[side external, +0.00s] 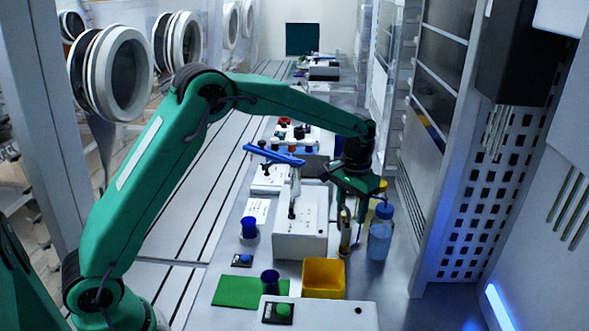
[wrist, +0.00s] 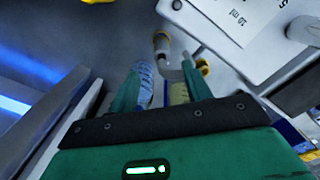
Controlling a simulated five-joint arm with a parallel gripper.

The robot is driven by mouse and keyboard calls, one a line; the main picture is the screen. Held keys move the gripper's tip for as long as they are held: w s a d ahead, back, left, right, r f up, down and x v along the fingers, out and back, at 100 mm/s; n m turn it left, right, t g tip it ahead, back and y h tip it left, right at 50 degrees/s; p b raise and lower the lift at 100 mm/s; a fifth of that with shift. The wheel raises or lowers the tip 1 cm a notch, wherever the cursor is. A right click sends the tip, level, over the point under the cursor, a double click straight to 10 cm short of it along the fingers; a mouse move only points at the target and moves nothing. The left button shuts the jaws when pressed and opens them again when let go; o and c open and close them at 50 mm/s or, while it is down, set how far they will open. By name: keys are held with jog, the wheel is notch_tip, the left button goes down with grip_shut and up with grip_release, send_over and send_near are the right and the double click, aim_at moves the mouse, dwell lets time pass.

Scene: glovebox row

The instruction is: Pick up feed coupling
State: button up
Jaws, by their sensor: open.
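A bent grey fitting with brass-coloured ends, which looks like the feed coupling (wrist: 203,67), shows beyond my fingertips in the wrist view, beside a white box. In the side external view a narrow brass piece (side external: 345,238) stands upright at the right side of the white box; it seems to be the same part. My gripper (side external: 352,211) points down just above it, fingers apart. In the wrist view my gripper (wrist: 162,72) is open, with the fitting's near end close to the right fingertip. I cannot tell whether they touch.
A bottle of blue liquid (side external: 380,238) stands close to the right of my gripper, with a yellow bottle partly hidden behind it. The white box (side external: 300,243) is close on the left. A yellow bin (side external: 323,278) and green mat (side external: 238,292) are nearer the camera.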

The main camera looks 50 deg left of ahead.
aim_at(348, 222)
jog(key=shift+s+a+f, duration=0.1)
jog(key=shift+a+f, duration=0.05)
jog(key=shift+f, duration=3.4)
grip_shut()
jog(key=shift+r, duration=0.2)
jog(key=shift+r, duration=0.6)
jog(key=r, duration=0.3)
jog(key=shift+s+d+r, duration=0.1)
jog(key=shift+s+d, duration=0.15)
jog(key=shift+d, duration=0.1)
jog(key=s+d+r, duration=0.6)
jog(key=d, duration=0.2)
jog(key=shift+s+d+r, duration=0.2)
jog(key=shift+s+d, duration=0.1)
jog(key=shift+d, duration=0.05)
